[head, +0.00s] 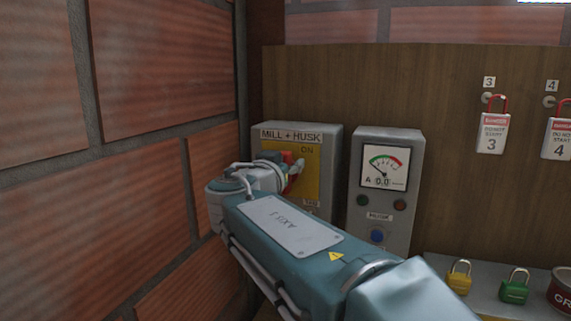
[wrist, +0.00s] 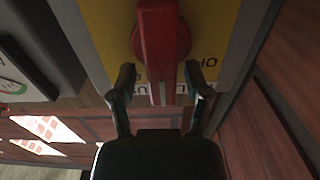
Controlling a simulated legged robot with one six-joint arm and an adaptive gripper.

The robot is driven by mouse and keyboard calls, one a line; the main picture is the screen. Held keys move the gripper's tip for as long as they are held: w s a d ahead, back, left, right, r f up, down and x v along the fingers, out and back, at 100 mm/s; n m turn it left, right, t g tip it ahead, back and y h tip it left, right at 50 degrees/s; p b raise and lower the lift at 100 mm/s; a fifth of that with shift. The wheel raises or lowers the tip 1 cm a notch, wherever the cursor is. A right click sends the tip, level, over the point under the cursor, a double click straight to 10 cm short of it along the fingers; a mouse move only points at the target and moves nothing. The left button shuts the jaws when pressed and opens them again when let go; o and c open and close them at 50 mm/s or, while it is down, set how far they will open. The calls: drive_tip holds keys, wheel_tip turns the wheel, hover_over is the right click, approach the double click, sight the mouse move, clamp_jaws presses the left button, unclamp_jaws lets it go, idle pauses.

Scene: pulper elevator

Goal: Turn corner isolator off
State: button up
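The corner isolator is a grey box (head: 331,143) labelled "MILL + HUSK" beside the brick wall, with a yellow plate (head: 312,165) marked "ON" near its top. In the wrist view its red handle (wrist: 158,50) stands on a round red base on the yellow plate (wrist: 110,25), its end toward the printed label. My gripper (wrist: 160,90) is open, one finger on each side of the handle's free end, with gaps visible. In the head view my gripper (head: 291,174) is at the box front, and my arm hides the box's lower left and most of the handle.
A grey meter box (head: 414,150) with a dial and buttons stands just right of the isolator. Red padlocks with tags (head: 493,133) hang on the wooden board. A yellow padlock (head: 459,277) and green padlock (head: 514,287) lie on a shelf. The brick wall (head: 150,100) is close on the left.

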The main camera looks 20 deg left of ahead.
drive_tip(key=shift+a+f, duration=0.1)
drive_tip(key=shift+a, duration=0.15)
clamp_jaws()
drive_tip(key=shift+a+f+n, duration=0.1)
drive_tip(key=shift+f+n, duration=0.15)
drive_tip(key=shift+n, duration=0.05)
drive_tip(key=shift+w+a+f+n, duration=0.1)
drive_tip(key=shift+a+f+n, duration=0.3)
drive_tip(key=shift+n, duration=2.45)
drive_tip(key=shift+s+a+f+n, duration=0.1)
drive_tip(key=shift+a+f+n, duration=0.3)
drive_tip(key=shift+n, duration=2.5)
drive_tip(key=shift+w+a+f+n, duration=0.1)
drive_tip(key=shift+a+f+n, duration=0.25)
drive_tip(key=shift+n, duration=2.5)
drive_tip(key=shift+d, duration=0.1)
drive_tip(key=shift+o, duration=1.6)
unclamp_jaws()
drive_tip(key=shift+d+r, duration=0.1)
drive_tip(key=shift+d, duration=0.05)
